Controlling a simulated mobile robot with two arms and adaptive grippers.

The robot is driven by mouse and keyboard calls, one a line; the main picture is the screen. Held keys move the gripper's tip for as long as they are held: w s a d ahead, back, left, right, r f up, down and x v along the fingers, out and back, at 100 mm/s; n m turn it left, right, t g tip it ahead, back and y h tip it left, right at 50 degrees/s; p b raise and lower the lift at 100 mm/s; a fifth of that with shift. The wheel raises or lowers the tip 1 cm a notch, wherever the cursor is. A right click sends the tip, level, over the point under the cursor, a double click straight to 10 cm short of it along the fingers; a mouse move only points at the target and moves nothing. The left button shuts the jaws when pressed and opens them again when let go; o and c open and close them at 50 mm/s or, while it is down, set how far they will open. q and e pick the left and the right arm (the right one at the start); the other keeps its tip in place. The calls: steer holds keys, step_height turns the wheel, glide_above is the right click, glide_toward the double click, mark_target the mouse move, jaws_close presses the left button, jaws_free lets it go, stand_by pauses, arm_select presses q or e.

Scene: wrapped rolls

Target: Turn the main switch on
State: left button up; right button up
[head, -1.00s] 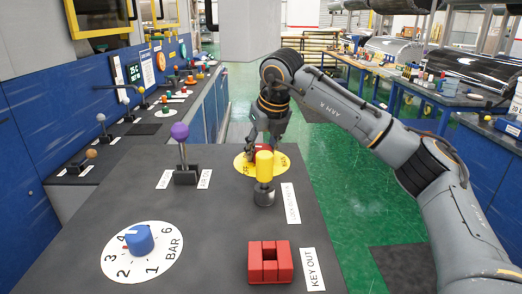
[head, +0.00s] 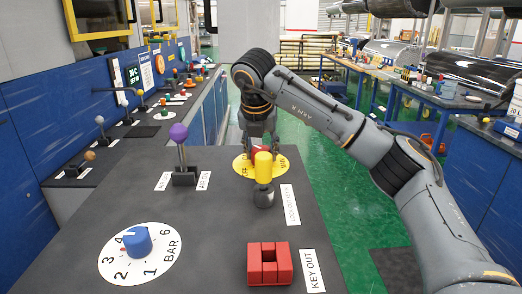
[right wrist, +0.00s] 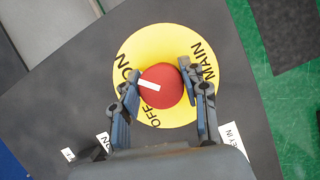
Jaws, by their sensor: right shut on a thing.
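The main switch is a red round knob (right wrist: 161,87) with a white bar mark, on a yellow disc (right wrist: 182,42) lettered MAIN, ON and OFF. In the right wrist view the white bar points toward the ON lettering. My right gripper (right wrist: 161,92) is shut on the knob, one finger on each side. In the head view the right gripper (head: 260,138) comes down on the knob from above, at the far end of the dark panel (head: 215,235). The yellow peg partly hides the knob and disc there. My left gripper is not in view.
A yellow peg in a dark socket (head: 264,168) stands just in front of the disc. A purple-balled lever (head: 180,133) is to its left. A blue BAR dial (head: 137,242) and a red key block (head: 270,263) are nearer. Green floor (head: 345,190) lies right.

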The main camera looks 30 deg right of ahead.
stand_by(0.4)
steer(key=o, duration=1.1)
steer(key=shift+o, duration=0.2)
steer(key=v, duration=1.2)
